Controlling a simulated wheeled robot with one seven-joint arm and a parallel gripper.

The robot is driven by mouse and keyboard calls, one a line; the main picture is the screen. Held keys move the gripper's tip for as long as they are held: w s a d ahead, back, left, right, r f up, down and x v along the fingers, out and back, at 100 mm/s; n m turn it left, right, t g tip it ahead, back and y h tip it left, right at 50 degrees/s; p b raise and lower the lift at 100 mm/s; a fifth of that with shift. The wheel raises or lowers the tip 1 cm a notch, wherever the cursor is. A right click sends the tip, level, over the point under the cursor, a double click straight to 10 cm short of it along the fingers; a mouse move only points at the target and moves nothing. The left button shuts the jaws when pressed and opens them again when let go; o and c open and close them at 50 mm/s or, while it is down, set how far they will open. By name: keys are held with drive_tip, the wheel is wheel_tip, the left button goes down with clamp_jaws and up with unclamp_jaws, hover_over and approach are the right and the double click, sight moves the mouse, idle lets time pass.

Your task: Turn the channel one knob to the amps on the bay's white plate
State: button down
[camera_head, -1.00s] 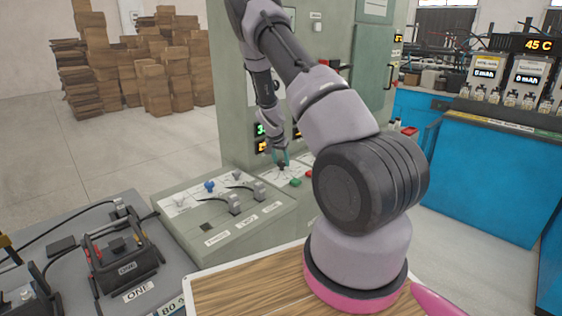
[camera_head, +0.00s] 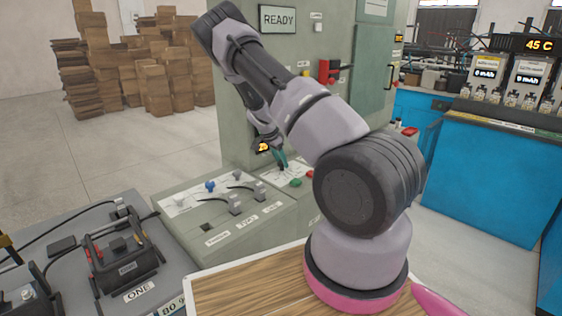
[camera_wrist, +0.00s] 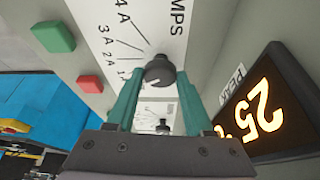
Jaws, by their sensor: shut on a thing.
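A black knob (camera_wrist: 160,70) sits on a white panel (camera_wrist: 150,20) with a printed dial, marked AMPS with 1A, 2A, 3A and 4A around it. My gripper (camera_wrist: 159,82) is shut on this knob, a teal finger on each side. In the head view my gripper (camera_head: 281,160) is at the console's sloped top, and the knob is too small to read. The knob's pointer direction is unclear. An amber display (camera_wrist: 258,112) beside the dial reads about 25, partly cut off. White plates marked ONE (camera_head: 139,290) and "80 9" (camera_head: 172,306) lie by the left battery bay.
A green button (camera_wrist: 53,37) and a red button (camera_wrist: 90,84) are near the dial. Switches and a blue knob (camera_head: 210,186) are on the console's left part. Blue benches (camera_head: 480,180) stand at right.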

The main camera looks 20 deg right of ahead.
idle(0.4)
drive_tip(key=shift+c, duration=1.5)
unclamp_jaws()
drive_tip(key=w+v, duration=0.1)
drive_tip(key=v, duration=0.9)
drive_tip(key=shift+s+a+r, duration=0.25)
drive_tip(key=shift+s+r, duration=0.1)
drive_tip(key=shift+s, duration=0.1)
